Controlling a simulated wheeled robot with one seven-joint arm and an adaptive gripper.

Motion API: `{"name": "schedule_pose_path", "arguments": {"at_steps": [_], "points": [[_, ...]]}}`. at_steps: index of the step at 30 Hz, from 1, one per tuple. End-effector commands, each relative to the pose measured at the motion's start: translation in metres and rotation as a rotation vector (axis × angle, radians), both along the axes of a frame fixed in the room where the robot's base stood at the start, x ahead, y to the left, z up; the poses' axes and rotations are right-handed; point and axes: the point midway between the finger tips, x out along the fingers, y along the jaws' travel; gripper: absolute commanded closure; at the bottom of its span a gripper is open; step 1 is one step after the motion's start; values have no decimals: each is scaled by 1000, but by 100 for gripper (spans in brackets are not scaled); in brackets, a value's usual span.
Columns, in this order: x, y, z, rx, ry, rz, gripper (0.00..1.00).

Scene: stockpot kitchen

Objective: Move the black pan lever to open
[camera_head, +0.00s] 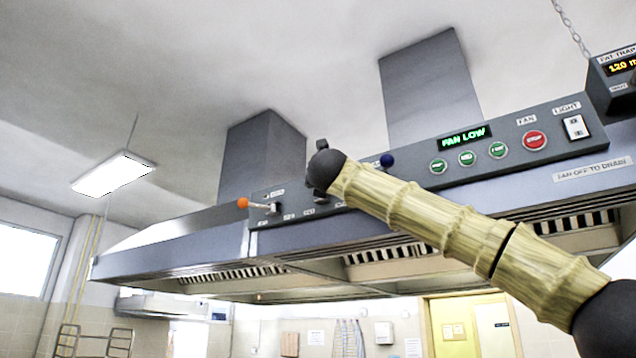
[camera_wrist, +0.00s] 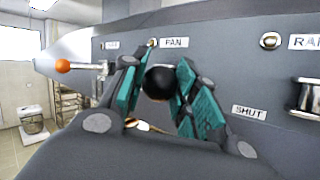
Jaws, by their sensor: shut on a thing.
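The black pan lever's round black knob (camera_wrist: 158,84) shows in the wrist view, below the PAN label (camera_wrist: 174,42). My gripper (camera_wrist: 157,74) has its teal-padded fingers on either side of the knob, closed on it. The lever's shaft is mostly hidden behind the knob and fingers. A SHUT label (camera_wrist: 249,112) is on the panel to the right of the fingers. No open label can be read. In the head view, my wrist covers the lever, and only a little of my gripper (camera_head: 321,146) shows at the hood's control panel (camera_head: 408,183).
A lever with an orange knob (camera_head: 243,203) sticks out left of my gripper; it also shows in the wrist view (camera_wrist: 62,65). A blue-knobbed lever (camera_head: 387,160) is close on the right. Fan buttons (camera_head: 467,158) and a red stop button (camera_head: 534,140) are farther right.

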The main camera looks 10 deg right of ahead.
Motion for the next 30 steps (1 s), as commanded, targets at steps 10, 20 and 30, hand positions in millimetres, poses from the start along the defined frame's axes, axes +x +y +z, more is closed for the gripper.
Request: {"name": "schedule_pose_path", "arguments": {"at_steps": [10, 20, 30], "points": [[1, -3, 1, 3, 1, -4, 65], [0, -1, 1, 2, -1, -3, 48], [-17, 1, -5, 0, -2, -1, 48]]}}
